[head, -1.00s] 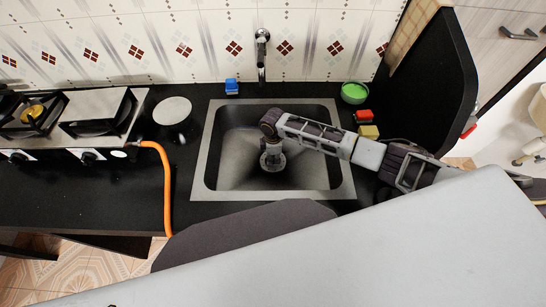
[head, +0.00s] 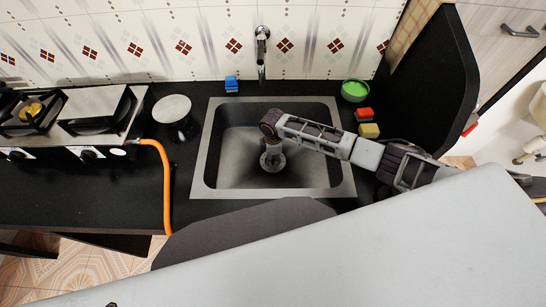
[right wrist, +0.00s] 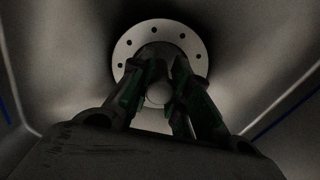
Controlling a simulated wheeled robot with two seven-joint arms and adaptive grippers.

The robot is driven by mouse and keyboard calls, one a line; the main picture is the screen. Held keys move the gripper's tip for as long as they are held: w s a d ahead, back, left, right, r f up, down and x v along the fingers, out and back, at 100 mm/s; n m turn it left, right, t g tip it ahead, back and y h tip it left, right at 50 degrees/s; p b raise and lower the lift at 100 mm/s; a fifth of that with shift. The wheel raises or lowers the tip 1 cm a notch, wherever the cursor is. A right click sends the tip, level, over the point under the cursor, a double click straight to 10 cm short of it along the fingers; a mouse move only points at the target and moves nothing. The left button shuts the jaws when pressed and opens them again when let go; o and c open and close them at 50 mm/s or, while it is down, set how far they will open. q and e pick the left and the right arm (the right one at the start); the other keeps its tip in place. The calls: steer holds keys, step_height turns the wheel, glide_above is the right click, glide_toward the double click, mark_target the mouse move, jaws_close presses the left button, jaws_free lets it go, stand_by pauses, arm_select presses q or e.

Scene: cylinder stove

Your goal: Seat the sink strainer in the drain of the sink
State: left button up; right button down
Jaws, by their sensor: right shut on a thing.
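The sink (head: 203,165) is a dark square basin with a light metal rim, set in the black counter. My right gripper (head: 271,156) reaches down into it from the right. In the right wrist view, the gripper (right wrist: 163,75) is shut on the sink strainer, whose pale round rim with small holes (right wrist: 123,48) shows around and beyond the fingertips. The strainer's rim also shows low in the basin in the head view (head: 265,166). The fingers cover part of it. The drain is hidden beneath, and I cannot tell whether the strainer is flush in it. My left gripper is out of view.
A tap (head: 262,50) stands behind the sink. A stove with an orange hose (head: 163,175) is at left.

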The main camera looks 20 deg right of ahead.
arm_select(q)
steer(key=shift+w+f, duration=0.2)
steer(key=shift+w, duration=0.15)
arm_select(e)
steer(key=shift+f, duration=0.5)
steer(key=c, duration=1.3)
jaws_free()
steer(key=shift+o, duration=0.2)
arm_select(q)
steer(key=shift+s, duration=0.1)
arm_select(e)
steer(key=shift+r, duration=0.75)
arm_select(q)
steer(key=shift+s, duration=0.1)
arm_select(e)
step_height(320, 180, up, 10)
steer(key=shift+r, duration=0.25)
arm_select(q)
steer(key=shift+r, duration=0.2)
arm_select(e)
steer(key=shift+r, duration=0.1)
